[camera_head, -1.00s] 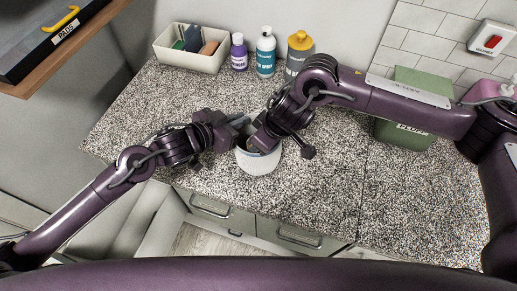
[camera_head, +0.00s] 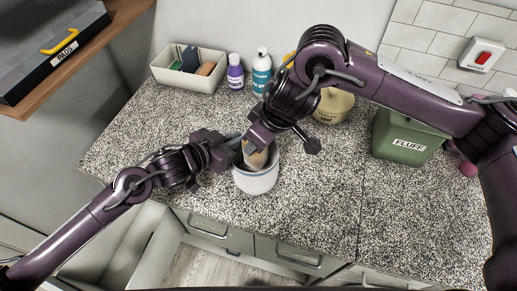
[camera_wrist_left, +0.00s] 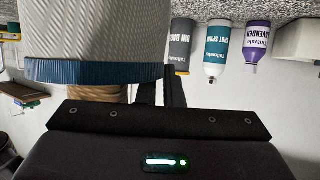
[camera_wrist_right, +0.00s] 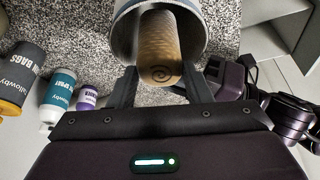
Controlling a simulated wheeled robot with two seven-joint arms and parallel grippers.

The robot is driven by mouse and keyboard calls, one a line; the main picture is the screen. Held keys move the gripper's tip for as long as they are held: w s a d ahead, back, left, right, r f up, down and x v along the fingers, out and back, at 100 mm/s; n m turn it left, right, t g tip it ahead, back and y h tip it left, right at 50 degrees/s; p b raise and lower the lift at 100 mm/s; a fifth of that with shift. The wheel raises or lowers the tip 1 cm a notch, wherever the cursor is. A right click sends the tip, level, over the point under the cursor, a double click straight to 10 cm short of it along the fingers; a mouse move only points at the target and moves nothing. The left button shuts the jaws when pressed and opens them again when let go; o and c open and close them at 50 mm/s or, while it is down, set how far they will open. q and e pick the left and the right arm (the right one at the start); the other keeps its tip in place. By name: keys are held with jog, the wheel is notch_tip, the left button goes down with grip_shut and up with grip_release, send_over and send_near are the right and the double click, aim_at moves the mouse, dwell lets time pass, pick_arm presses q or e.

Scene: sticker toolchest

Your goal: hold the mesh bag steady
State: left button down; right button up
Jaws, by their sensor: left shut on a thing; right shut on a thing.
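The mesh bag (camera_head: 256,182) is whitish and ribbed with a blue rim, upright on the speckled counter; it also shows in the left wrist view (camera_wrist_left: 95,35). My left gripper (camera_head: 233,146) is shut on the bag's rim at its left side. My right gripper (camera_head: 257,141) is over the bag's mouth, shut on a tan roll (camera_head: 256,158). In the right wrist view the roll (camera_wrist_right: 160,60) has a spiral mark on its end and lies partly within the bag's opening. Its lower part is hidden inside the bag.
A cream bin (camera_head: 168,78) with sponges, a purple bottle (camera_head: 235,76) and a teal bottle (camera_head: 261,75) stand at the back. A yellowish tub (camera_head: 333,106) and a green FLUFF box (camera_head: 405,143) stand right. The front-right counter is clear.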

pick_arm(q)
jog(key=shift+s+f, duration=0.1)
jog(key=shift+f, duration=0.15)
pick_arm(e)
jog(key=shift+r, duration=0.65)
pick_arm(q)
jog(key=c, duration=1.5)
grip_release()
jog(key=shift+r, duration=0.1)
jog(key=v, duration=1.2)
jog(key=shift+r, duration=0.1)
